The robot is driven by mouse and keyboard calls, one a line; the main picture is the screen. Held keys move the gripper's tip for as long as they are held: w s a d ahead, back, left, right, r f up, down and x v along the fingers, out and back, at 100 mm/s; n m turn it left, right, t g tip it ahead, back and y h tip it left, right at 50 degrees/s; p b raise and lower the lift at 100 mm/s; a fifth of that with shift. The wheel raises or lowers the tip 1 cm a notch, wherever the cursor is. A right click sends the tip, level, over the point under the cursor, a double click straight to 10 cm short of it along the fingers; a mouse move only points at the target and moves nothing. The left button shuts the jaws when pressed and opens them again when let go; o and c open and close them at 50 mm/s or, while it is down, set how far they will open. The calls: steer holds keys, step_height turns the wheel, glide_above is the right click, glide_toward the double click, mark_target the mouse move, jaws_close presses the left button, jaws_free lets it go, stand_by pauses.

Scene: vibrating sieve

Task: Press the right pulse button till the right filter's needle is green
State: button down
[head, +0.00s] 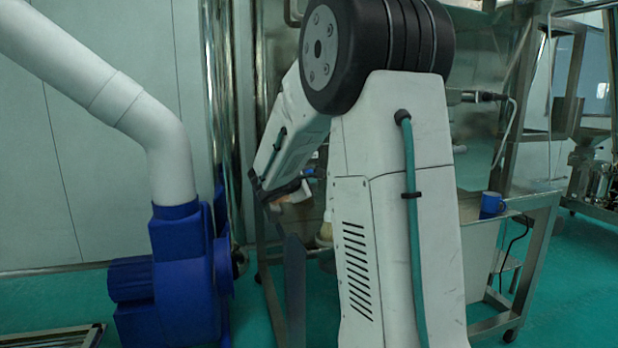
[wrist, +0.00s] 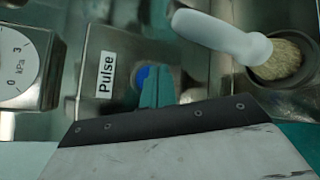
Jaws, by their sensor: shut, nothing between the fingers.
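In the wrist view a metal panel carries a white label, "Pulse" (wrist: 106,74). A blue button (wrist: 143,74) shows beside the label, partly covered by my gripper (wrist: 157,84). The teal fingers are shut and empty, with their tips over the button. I cannot tell whether they touch it or whether it is pushed in. In the head view my arm hides the button.
A white-handled brush (wrist: 225,38) stands in a round cup (wrist: 285,72) right of the panel. A riveted dark strip on a pale scuffed plate (wrist: 190,155) fills the wrist view's bottom. In the head view a blue blower (head: 180,275) stands left and a blue mug (head: 491,204) right.

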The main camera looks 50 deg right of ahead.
stand_by(0.8)
steer(key=shift+w+d, duration=0.25)
steer(key=shift+w, duration=0.05)
steer(key=shift+w+d, duration=0.25)
steer(key=shift+w, duration=0.2)
stand_by(0.7)
stand_by(0.3)
steer(key=shift+s+a, duration=0.5)
steer(key=shift+s, duration=0.3)
steer(key=s+a, duration=0.1)
steer(key=s, duration=0.2)
steer(key=s+a, duration=0.1)
steer(key=shift+s+a, duration=0.15)
steer(key=shift+a, duration=0.15)
stand_by(0.7)
